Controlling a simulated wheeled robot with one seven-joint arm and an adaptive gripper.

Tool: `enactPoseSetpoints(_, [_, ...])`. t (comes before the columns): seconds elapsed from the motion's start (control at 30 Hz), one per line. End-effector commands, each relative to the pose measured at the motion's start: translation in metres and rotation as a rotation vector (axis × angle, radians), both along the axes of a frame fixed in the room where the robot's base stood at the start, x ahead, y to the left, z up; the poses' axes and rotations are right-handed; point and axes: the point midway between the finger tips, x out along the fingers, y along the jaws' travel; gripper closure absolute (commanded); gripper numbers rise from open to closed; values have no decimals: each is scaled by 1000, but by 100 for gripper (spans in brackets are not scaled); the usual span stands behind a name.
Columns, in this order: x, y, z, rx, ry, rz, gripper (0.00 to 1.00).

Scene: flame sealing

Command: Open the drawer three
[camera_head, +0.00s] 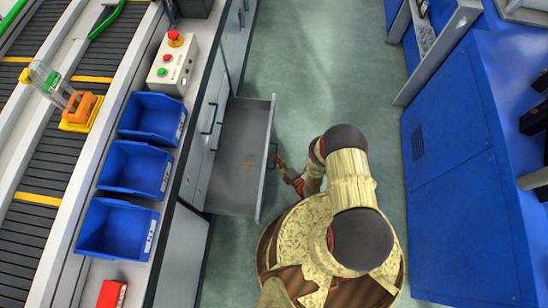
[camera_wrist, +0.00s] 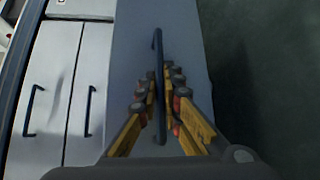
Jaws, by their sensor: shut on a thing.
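A grey drawer (camera_head: 238,160) stands pulled out from the cabinet under the conveyor bench in the head view; its inside looks empty. I cannot read a number on it. Its front panel fills the middle of the wrist view (camera_wrist: 190,60). A dark bar handle (camera_wrist: 158,50) runs upright in the wrist view along that panel. My gripper (camera_wrist: 160,85) has its yellow fingers on both sides of this handle and is shut on it. In the head view my gripper (camera_head: 278,165) is at the outer face of the drawer front, partly hidden by my arm.
Closed cabinet fronts with dark handles (camera_wrist: 88,110) lie left of the drawer. Blue bins (camera_head: 133,168) and a button box (camera_head: 174,64) stand on the bench above. A blue cabinet (camera_head: 455,165) stands at the right. The green floor (camera_head: 310,70) beyond the drawer is clear.

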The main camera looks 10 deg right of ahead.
Motion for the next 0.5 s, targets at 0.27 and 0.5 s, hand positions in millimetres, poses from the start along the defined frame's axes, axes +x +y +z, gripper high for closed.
enactPoseSetpoints(0.27, [1, 0, 0, -2, -1, 1, 100])
enactPoseSetpoints(0.5, [1, 0, 0, -2, 0, 0, 92])
